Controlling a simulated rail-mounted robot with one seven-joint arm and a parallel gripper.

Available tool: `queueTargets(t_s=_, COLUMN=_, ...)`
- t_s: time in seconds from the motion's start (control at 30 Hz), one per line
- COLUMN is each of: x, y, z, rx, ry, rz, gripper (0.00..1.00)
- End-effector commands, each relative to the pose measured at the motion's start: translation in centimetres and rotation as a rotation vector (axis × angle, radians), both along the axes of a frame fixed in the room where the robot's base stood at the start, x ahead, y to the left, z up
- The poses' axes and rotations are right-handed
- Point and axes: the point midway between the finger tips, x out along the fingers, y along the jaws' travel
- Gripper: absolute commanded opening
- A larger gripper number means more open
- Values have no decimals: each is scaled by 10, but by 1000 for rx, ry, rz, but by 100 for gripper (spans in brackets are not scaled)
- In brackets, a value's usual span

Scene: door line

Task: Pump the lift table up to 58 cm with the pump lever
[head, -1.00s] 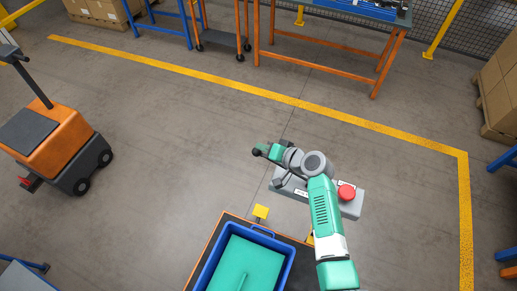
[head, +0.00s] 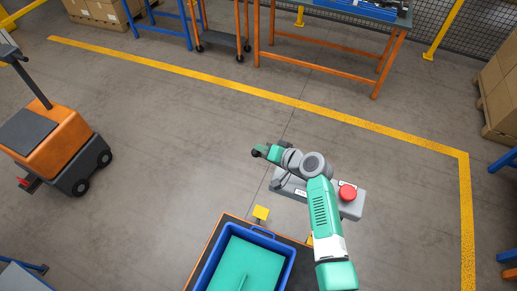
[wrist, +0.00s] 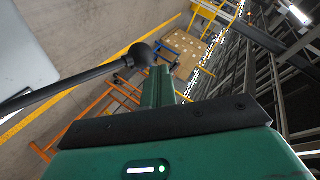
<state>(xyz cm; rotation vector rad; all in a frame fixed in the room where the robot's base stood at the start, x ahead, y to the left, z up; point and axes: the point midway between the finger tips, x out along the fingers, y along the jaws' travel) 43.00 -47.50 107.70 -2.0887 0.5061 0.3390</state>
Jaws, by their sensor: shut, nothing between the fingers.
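The pump lever (wrist: 70,90) is a black rod with a round black knob (wrist: 140,55) in the wrist view. In the head view the knob (head: 256,153) shows as a dark ball at the tip of my arm. My gripper (wrist: 160,75) is shut and empty, its green fingers right beside the knob; I cannot tell whether they touch. My gripper (head: 274,153) also shows in the head view. The lift table (head: 214,240), dark with an orange edge, is at the bottom, partly out of frame. My arm hides part of the pump area.
A blue bin (head: 284,262) with a teal inside stands on the lift table. A grey box with a red button (head: 347,192) is beside my arm. An orange cart (head: 38,137) is at left and an orange-legged bench (head: 330,45) at the back. The floor between is clear.

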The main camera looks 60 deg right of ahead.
Motion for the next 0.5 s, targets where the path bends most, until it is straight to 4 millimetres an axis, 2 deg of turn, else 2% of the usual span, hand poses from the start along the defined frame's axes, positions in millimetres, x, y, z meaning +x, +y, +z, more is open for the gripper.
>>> queueTargets(t_s=0.5, x=2, y=0, z=-7, rx=0, ry=1, rz=0, gripper=0)
